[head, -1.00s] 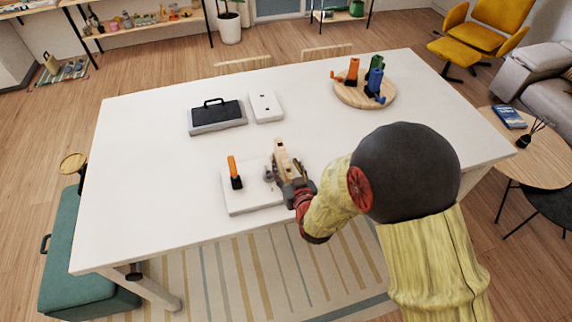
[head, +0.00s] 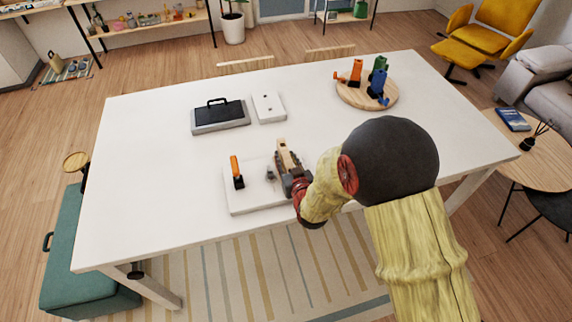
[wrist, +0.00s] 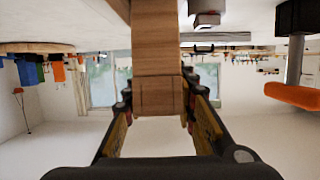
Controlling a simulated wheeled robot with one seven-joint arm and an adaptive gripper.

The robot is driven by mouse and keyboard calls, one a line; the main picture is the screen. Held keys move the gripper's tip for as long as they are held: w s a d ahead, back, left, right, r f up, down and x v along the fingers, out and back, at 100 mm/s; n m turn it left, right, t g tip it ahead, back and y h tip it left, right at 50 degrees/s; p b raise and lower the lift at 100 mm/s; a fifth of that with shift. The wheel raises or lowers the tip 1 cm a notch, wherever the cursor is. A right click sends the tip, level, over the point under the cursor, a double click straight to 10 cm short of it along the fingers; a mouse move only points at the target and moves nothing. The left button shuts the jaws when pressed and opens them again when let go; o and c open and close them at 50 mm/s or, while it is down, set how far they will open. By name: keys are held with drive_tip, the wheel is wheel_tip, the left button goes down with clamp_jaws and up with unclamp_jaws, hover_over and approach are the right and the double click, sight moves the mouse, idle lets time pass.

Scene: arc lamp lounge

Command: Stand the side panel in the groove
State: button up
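The light wooden side panel (head: 283,151) is held over the right part of a white base board (head: 262,204) near the table's front edge. My gripper (head: 290,178) is shut on it; the wrist view shows the panel (wrist: 157,45) between both fingers (wrist: 157,95). An orange-handled clamp (head: 236,170) stands on the board's left part; its orange handle (wrist: 293,96) also shows in the wrist view. A small grey part (head: 270,173) sits just left of my gripper. The groove and the panel's lower edge are hidden, so I cannot tell whether they touch.
Behind the board, a dark-topped grey case with a handle (head: 219,114) and a white box (head: 268,107) lie on the white table (head: 150,190). A round wooden tray (head: 351,97) with orange, green and blue clamps stands at the back right. The table's left side is clear.

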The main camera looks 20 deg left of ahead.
drive_tip(key=c, duration=0.6)
clamp_jaws()
drive_tip(key=shift+r, duration=0.15)
